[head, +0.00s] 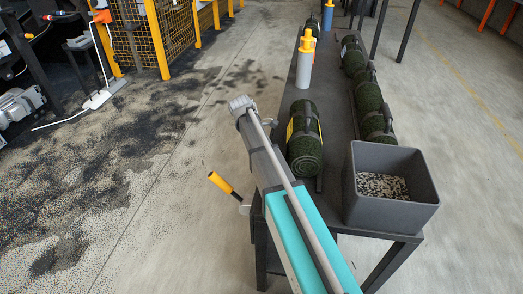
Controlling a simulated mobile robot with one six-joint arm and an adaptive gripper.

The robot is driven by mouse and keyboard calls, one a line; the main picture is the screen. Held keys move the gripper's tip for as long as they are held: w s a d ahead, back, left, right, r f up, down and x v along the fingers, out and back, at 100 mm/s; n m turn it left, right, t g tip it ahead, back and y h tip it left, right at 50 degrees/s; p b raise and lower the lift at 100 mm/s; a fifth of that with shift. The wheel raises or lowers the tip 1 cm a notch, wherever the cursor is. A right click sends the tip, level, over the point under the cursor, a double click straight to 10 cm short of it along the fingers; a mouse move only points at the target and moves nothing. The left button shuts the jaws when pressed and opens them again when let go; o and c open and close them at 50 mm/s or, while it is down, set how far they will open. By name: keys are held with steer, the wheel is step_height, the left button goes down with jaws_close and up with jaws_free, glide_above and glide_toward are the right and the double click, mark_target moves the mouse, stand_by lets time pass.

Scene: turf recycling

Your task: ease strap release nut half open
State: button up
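No strap release nut can be made out at this size. A dark green turf roll (305,155) with a dark strap and a yellow label lies at the table's near left, its spiral end facing me. More strapped turf rolls lie along the table's right side, including one nearer (369,97) and one farther back (352,57). A long grey and teal body crosses the foreground and hides part of the table. I cannot make out my gripper or its fingers.
The dark table (338,182) runs away from me. A grey bin (386,214) with speckled granules stands at its near right. A white bottle with a yellow top (305,66) stands farther back. A yellow-and-black handle (222,183) shows left of the table. Open floor lies left.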

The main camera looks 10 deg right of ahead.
steer(key=shift+f, duration=0.1)
steer(key=shift+c, duration=0.2)
jaws_close()
steer(key=shift+s, duration=0.1)
steer(key=t+b, duration=0.1)
steer(key=t, duration=0.1)
steer(key=s+t+h, duration=0.1)
steer(key=t, duration=0.1)
steer(key=shift+a+f+m+h+b, duration=0.2)
steer(key=shift+m+h+b, duration=0.1)
steer(key=shift+m+b, duration=0.1)
stand_by(0.3)
